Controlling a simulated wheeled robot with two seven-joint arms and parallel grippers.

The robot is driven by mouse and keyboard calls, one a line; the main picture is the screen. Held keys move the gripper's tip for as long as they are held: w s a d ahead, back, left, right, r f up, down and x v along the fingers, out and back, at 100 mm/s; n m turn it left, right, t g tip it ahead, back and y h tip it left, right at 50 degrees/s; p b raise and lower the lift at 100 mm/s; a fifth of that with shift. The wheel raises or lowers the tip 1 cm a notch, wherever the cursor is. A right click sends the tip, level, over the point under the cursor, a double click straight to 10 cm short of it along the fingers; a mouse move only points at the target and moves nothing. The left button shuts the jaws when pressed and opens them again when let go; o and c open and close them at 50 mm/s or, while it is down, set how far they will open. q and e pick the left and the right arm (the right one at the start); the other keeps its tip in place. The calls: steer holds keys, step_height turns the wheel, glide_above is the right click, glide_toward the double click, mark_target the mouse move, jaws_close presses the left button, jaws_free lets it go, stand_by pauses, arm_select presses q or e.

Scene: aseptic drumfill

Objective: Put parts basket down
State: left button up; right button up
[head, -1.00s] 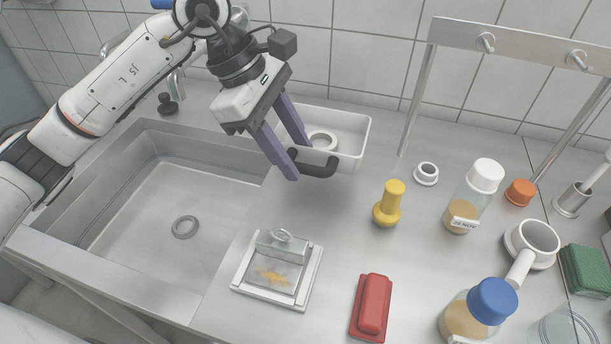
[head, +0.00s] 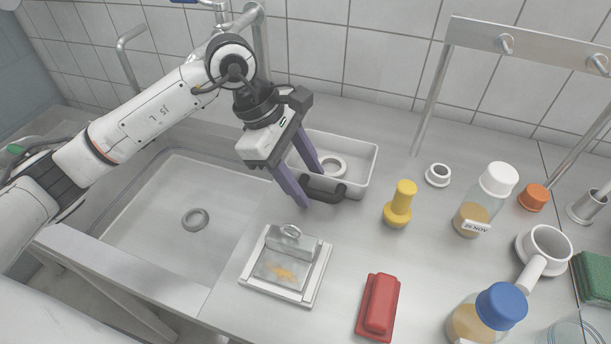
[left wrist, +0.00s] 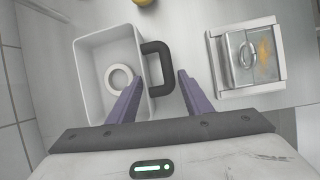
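The parts basket (head: 367,172) is an open white tub with a dark handle, on or just above the counter behind the sink's right side; I cannot tell whether its base touches. A white ring (head: 333,166) lies in it. My left gripper (head: 311,188) points down at the handle (head: 327,193). In the left wrist view, the handle (left wrist: 170,62) of the basket (left wrist: 90,52) lies between the fingers (left wrist: 160,76). One finger is on the basket side and the other outside the handle, set fairly wide around it. My right gripper is not in view.
The sink (head: 150,235) lies to the left. A pale tray with a clear lidded box (head: 287,262) stands in front of the basket. A yellow piece (head: 399,207), a red block (head: 379,304) and bottles (head: 482,205) stand to the right. Counter between them is bare.

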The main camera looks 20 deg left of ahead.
arm_select(q)
steer(key=shift+o, duration=0.9)
steer(key=shift+r, duration=0.25)
steer(key=v, duration=1.2)
steer(key=shift+f, duration=0.1)
